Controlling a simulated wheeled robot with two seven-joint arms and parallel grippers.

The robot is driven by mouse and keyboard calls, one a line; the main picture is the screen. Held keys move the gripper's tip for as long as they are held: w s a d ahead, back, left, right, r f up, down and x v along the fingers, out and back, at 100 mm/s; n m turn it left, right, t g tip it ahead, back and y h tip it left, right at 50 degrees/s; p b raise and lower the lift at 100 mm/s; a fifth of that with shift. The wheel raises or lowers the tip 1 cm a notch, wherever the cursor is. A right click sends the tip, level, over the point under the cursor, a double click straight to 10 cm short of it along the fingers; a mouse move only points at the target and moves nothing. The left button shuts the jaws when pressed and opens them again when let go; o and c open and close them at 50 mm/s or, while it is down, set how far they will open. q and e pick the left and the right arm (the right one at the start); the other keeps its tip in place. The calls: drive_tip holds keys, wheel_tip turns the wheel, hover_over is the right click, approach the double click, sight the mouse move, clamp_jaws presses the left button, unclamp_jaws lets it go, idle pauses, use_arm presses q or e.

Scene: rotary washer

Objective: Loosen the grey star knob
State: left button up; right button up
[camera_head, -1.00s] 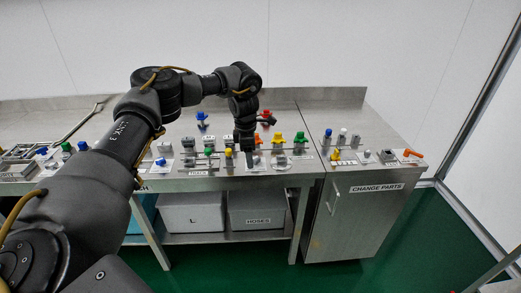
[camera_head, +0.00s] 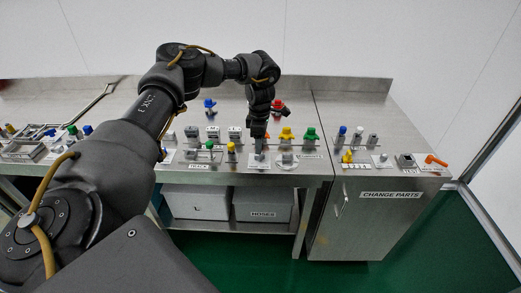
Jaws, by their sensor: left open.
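My left gripper (camera_head: 259,147) points down over the front row of fittings on the steel bench. The gripper is open, though its fingers are small and dark here. A small grey fitting (camera_head: 259,157) on a white plate is just under the fingertips and partly hidden. Another grey fitting (camera_head: 287,157) on a pale round plate stands a little to the right. These are too small to tell which is the star knob or whether the fingers touch it. My right gripper is not in view.
Yellow (camera_head: 287,134), green (camera_head: 311,134) and red (camera_head: 278,105) valves stand behind and to the right. A yellow-topped fitting (camera_head: 232,149) stands close on the left. A change-parts cabinet (camera_head: 362,215) adjoins the bench on the right. Bins (camera_head: 262,205) sit below.

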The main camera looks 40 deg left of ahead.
sight(259, 157)
use_arm(q)
wheel_tip(259, 157, down, 4)
drive_tip(key=shift+r+p, duration=0.1)
drive_tip(key=shift+p, duration=0.25)
drive_tip(key=shift+f, duration=0.55)
drive_tip(key=c, duration=1)
drive_tip(key=shift+o, duration=0.2)
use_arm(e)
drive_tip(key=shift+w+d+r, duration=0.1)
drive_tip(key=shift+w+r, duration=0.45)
